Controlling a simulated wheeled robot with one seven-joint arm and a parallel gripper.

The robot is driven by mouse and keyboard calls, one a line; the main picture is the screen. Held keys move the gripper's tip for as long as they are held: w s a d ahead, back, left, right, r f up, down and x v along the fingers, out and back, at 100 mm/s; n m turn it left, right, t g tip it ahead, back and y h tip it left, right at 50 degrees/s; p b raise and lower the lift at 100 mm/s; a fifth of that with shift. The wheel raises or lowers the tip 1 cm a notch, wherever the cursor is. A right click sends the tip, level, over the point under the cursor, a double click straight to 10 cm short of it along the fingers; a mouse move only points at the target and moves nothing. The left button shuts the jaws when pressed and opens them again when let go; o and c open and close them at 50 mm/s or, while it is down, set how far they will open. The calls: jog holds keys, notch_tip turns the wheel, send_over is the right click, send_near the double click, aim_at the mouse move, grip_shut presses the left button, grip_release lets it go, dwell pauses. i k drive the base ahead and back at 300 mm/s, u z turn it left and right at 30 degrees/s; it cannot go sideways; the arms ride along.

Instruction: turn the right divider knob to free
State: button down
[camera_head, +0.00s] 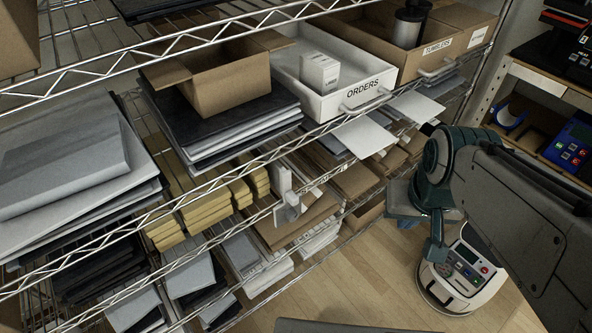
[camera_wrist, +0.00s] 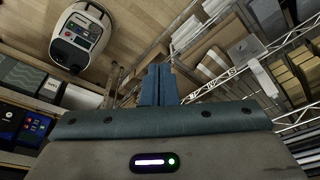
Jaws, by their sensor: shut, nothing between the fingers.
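A white bracket-like piece (camera_head: 290,208) stands at the front of the lower shelf, between yellow stacks and brown cartons. It may be a divider with its knob, but the knob's setting is too small to tell. A similar white piece (camera_wrist: 262,77) shows at the right in the wrist view. I cannot tell a right knob from a left one. My gripper (camera_wrist: 158,72) has its two blue fingers together, with nothing between them. It is clear of the shelf. In the head view my arm hangs at the right, in front of the rack, and the fingertips are unclear.
A white ORDERS tray (camera_head: 353,108) holding a small white box, an open carton (camera_head: 228,88) and a TUMBLERS box (camera_head: 435,50) fill the upper shelf. Yellow stacks (camera_head: 207,205) sit below. A white unit with a screen (camera_head: 478,284) is beyond my arm. Wooden floor (camera_head: 365,270) lies open.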

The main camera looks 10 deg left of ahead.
aim_at(291, 215)
jog(key=z, duration=1.45)
jog(key=k, duration=0.65)
jog(key=u, duration=1.15)
